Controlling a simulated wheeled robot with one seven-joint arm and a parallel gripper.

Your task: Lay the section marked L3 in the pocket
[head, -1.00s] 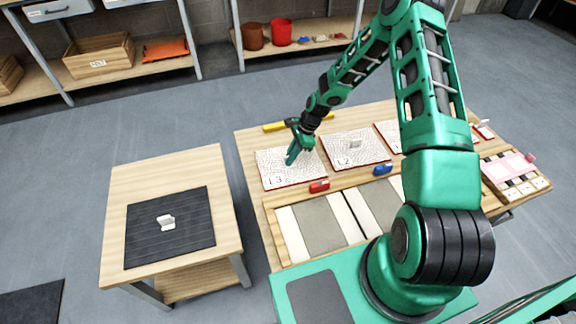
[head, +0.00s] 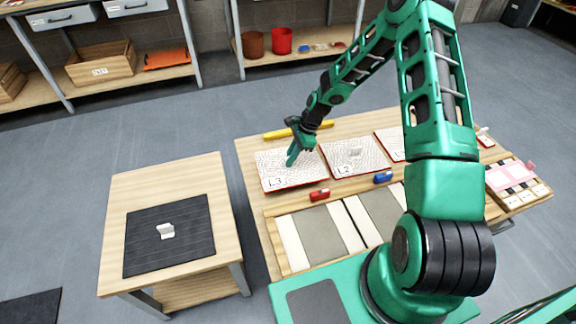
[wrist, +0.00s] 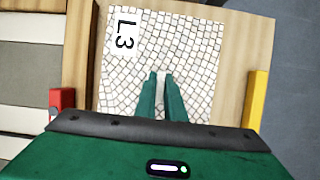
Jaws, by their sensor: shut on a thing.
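The section marked L3 (head: 273,168) is a white mosaic panel with a red edge, at the left of the workbench in the head view. My gripper (head: 291,163) points down at its middle, shut on its small grip, mostly hidden by the fingers. The section seems to be held just above the bench. In the wrist view the fingers (wrist: 162,82) are close together over the mosaic (wrist: 190,50), with the L3 label at upper left. A wooden frame in front of the panels has grey recessed areas (head: 318,233) between white strips; I cannot tell which is the pocket for L3.
Section L2 (head: 368,158) lies right beside L3. A red clamp-like block (head: 319,195) and a blue one (head: 383,178) stand on the frame's back edge. A yellow bar (head: 290,131) lies behind the panels. A side table with a black mat (head: 145,250) stands left, across a gap.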

